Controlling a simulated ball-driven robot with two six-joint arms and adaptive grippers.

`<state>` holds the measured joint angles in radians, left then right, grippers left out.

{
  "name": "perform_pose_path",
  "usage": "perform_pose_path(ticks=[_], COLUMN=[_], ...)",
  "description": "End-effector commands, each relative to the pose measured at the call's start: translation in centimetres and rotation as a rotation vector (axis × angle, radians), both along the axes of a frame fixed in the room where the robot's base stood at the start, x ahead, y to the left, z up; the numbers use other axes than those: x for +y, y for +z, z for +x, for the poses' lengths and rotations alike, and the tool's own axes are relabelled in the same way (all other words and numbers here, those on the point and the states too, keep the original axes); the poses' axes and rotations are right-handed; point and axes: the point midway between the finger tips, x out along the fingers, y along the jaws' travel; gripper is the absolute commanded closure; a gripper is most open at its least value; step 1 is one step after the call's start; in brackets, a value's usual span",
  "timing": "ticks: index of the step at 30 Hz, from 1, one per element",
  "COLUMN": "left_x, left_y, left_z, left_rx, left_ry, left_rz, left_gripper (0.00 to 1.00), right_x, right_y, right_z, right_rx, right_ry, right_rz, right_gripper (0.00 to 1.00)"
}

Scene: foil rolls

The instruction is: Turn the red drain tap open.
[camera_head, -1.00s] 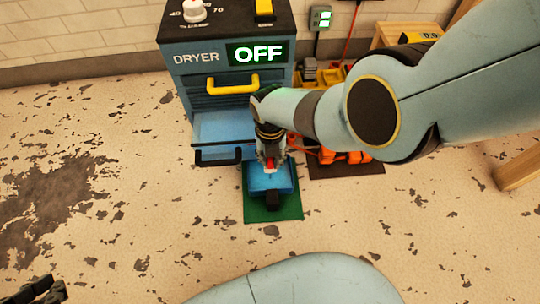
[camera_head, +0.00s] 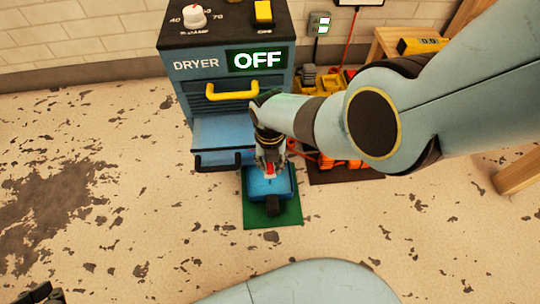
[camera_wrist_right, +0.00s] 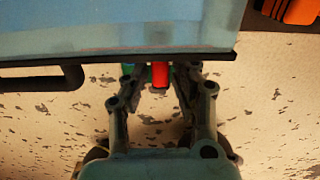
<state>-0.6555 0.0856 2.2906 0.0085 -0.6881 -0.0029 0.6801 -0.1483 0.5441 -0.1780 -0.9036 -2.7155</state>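The red drain tap (camera_head: 270,169) sits low at the front of the blue dryer (camera_head: 205,80), above a blue tray (camera_head: 284,186) on a green mat (camera_head: 254,213). My right gripper (camera_head: 270,166) points down at the tap and partly hides it in the head view. In the right wrist view the red tap (camera_wrist_right: 160,75) shows between the two fingers (camera_wrist_right: 159,80), which look apart with small gaps beside it. The tap's upper part is hidden under the dryer's edge. My left gripper (camera_head: 42,293) shows only partly at the bottom left corner.
The dryer's display (camera_head: 257,60) reads OFF. A yellow handle (camera_head: 232,91) and a black lower handle (camera_head: 218,166) stick out in front. Orange items (camera_head: 345,162) lie on a dark mat to the right. The floor at left is clear.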

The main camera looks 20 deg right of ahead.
Motion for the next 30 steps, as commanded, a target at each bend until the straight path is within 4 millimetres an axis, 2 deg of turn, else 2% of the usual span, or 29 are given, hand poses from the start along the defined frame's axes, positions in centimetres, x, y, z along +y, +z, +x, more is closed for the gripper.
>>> perform_pose_path(ticks=[5, 18, 30], left_x=[0.0, 0.0, 0.0], left_y=[0.0, 0.0, 0.0], left_z=[0.0, 0.0, 0.0], left_rx=[0.0, 0.0, 0.0], left_ry=[0.0, 0.001, 0.001], left_rz=[0.0, -0.001, -0.001], left_gripper=[1.0, 1.0, 1.0], right_x=[0.0, 0.1, 0.0], right_y=[1.3, 6.5, 7.1], right_z=[0.0, -0.1, -0.1], right_rx=[-0.001, 0.001, 0.002], right_ry=[-0.001, 0.0, 0.001], right_rz=[0.001, 0.0, 0.001], right_gripper=[0.73, 0.73, 0.73])
